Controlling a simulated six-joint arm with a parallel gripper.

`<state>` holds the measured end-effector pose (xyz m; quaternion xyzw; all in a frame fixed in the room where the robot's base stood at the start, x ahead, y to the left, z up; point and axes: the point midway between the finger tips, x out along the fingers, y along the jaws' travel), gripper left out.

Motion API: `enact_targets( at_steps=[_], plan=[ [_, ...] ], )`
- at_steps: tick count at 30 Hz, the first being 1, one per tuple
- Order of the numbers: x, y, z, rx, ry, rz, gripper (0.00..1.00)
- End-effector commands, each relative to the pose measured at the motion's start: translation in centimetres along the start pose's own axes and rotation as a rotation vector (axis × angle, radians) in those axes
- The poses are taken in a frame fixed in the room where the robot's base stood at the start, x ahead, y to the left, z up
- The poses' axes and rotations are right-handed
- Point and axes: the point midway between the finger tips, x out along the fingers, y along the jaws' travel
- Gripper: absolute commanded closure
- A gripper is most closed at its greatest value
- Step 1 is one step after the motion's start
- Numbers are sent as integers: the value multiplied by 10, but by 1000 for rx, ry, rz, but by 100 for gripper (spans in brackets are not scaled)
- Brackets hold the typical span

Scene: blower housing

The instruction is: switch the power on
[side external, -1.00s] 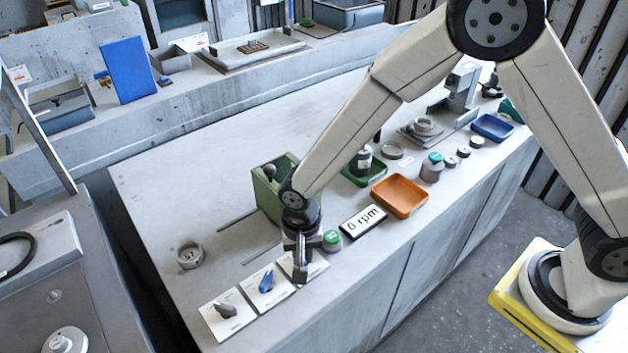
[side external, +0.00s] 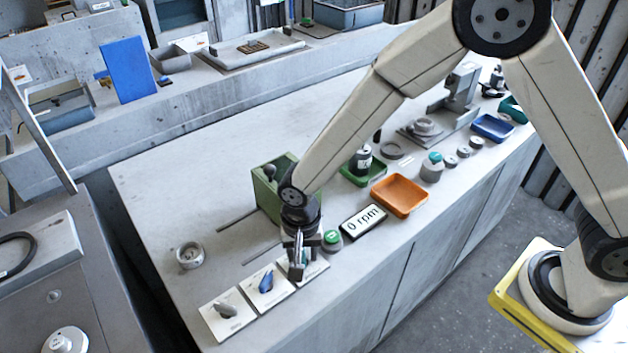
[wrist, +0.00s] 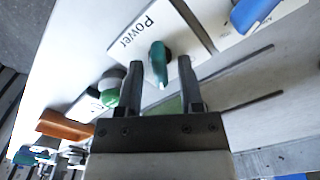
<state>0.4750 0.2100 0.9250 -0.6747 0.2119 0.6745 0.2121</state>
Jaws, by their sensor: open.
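The power switch is a teal knob (wrist: 158,62) on a white plate marked "Power" (wrist: 128,42) in the wrist view. In the side external view its plate (side external: 317,268) shows only in part, with the knob hidden behind my gripper (side external: 297,268). In the wrist view my gripper (wrist: 160,68) is open, with one finger on each side of the teal knob. I cannot tell whether either finger touches it. The speed display (side external: 363,222) reads "0 rpm".
A blue knob (side external: 265,282) and a grey knob (side external: 225,310) sit on plates to the left. A green button (side external: 332,237) is close on the right. A green box (side external: 262,192) stands behind my gripper, and an orange tray (side external: 400,196) lies further right.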

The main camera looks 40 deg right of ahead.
Motion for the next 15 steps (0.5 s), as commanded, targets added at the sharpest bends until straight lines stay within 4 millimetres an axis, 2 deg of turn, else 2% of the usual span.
enact_targets(
  at_steps=[15],
  plan=[
    [-30, 0, 0, 0, 0, 0, 53]
  ],
)
